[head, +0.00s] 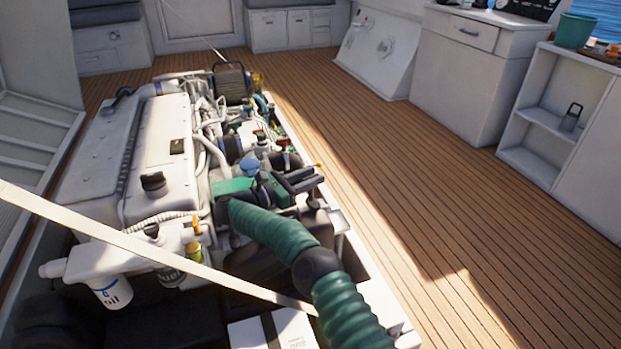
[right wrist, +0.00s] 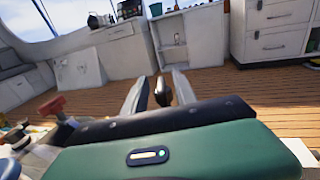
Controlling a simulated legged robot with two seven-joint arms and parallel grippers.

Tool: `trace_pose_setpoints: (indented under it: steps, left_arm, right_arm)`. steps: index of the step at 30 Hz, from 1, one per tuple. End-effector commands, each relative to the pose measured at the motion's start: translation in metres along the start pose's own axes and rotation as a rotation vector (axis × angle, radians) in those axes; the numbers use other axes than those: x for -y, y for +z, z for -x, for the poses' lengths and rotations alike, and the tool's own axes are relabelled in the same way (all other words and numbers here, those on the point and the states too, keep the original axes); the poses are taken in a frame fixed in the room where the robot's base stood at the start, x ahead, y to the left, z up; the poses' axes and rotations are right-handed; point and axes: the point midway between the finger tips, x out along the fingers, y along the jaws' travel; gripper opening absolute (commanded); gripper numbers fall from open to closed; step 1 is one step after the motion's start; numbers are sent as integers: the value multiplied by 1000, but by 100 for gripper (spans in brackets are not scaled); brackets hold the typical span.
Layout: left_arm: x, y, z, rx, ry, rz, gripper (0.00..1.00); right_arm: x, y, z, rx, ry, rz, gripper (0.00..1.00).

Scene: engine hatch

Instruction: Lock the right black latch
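My right gripper (head: 304,180) is over the right side of the engine, at the end of my green-sleeved arm, with its dark fingers pointing right. In the right wrist view my right gripper (right wrist: 160,86) has its two fingers apart. A small dark upright piece (right wrist: 162,93) shows in the gap between them. It may be the black latch, but I cannot tell for sure, nor whether the fingers touch it. No black latch can be told apart in the head view, where the gripper covers that spot. My left gripper is not in view.
The white engine (head: 150,150) fills the left middle, with hoses and a red-handled valve (right wrist: 50,105) near the gripper. A pale strap (head: 120,240) crosses in front of the engine. The wooden deck (head: 430,190) to the right is clear up to white cabinets (head: 460,75).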

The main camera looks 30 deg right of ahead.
Motion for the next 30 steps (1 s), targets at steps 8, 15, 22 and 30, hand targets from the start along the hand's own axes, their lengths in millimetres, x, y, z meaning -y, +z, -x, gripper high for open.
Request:
trace_pose_setpoints:
  steps: [8, 15, 22, 30]
  left_arm:
    - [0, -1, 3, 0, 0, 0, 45]
    - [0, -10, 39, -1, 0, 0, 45]
    - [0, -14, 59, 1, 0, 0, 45]
    - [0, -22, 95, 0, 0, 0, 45]
  right_arm:
    - [0, 4, 0, 0, -1, -1, 33]
    - [1, 42, 2, -1, 1, 3, 33]
    - [32, 47, 24, 2, 8, 3, 33]
    - [92, 54, 60, 6, 3, 4, 33]
